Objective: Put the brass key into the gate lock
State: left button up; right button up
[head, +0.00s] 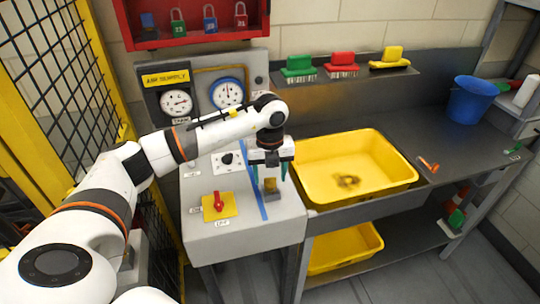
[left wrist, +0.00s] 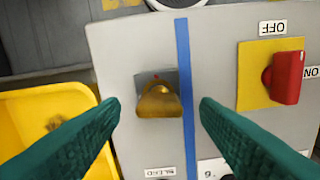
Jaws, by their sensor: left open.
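A brass piece (left wrist: 158,100), which looks like the key, sits at a small grey square plate on the light grey panel, left of a blue stripe. It also shows in the head view (head: 270,185). My left gripper (head: 269,176) is over it, with green fingers apart. In the left wrist view the fingers (left wrist: 155,108) stand on either side of the brass piece, with a gap on each side. My right gripper is not in view. I cannot make out the gate lock; a yellow-framed mesh gate or fence (head: 97,72) stands at the left.
A red switch (head: 218,203) on a yellow plate is beside the blue stripe. A yellow basin (head: 398,170) lies to the right. Gauges (head: 177,102) and a red rack of padlocks (head: 160,38) are behind. A blue bucket (head: 468,100) stands far right.

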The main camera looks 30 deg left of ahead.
pick_arm(q)
jog(key=shift+s+d+f, duration=0.1)
jog(key=shift+f, duration=0.85)
jog(key=c, duration=1.1)
jog(key=shift+c, duration=0.3)
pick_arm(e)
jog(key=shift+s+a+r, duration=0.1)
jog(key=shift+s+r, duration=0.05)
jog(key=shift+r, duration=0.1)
pick_arm(q)
jog(key=shift+r, duration=0.25)
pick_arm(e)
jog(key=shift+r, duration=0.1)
